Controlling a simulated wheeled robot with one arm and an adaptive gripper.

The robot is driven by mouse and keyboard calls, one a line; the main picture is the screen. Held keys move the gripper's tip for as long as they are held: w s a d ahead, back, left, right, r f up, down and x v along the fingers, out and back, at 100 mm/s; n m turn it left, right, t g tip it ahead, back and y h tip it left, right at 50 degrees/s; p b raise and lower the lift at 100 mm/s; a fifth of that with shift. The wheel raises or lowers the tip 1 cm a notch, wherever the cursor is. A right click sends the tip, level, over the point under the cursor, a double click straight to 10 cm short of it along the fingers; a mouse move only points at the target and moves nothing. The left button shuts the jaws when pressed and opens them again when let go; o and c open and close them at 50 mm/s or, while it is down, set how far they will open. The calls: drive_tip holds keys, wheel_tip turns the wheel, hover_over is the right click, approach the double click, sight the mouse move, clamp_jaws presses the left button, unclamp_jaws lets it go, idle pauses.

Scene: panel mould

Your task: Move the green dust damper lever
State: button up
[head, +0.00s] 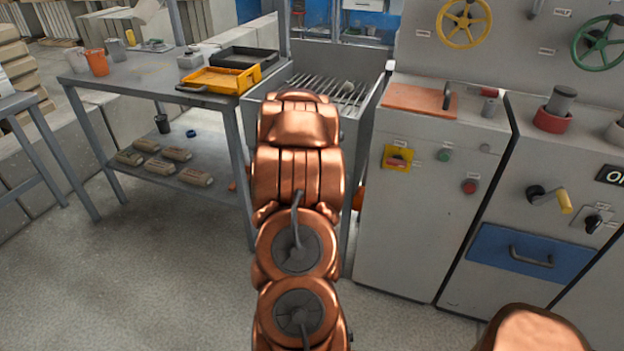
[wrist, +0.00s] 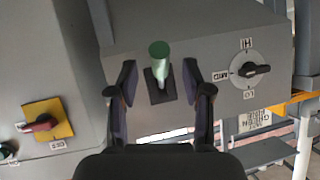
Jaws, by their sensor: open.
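The green lever (wrist: 158,50) shows in the wrist view, with a rounded green knob on a pale shaft. It rises from a dark slot plate (wrist: 153,92) on a grey box (wrist: 215,30). My gripper (wrist: 159,75) is open, with one dark finger on each side of the lever and a visible gap to each. The fingers do not appear to touch it. In the head view I cannot make out the lever or my gripper; my copper arm covers the middle.
A black dial (wrist: 257,70) marked HI, MID and LO is right of the lever. A red switch on a yellow plate (wrist: 62,130) is at left. In the head view, a grey workbench (head: 150,85) with an orange tray (head: 222,80) stands left, and control cabinets (head: 400,230) stand right.

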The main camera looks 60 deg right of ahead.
drive_tip(key=shift+v, duration=1.45)
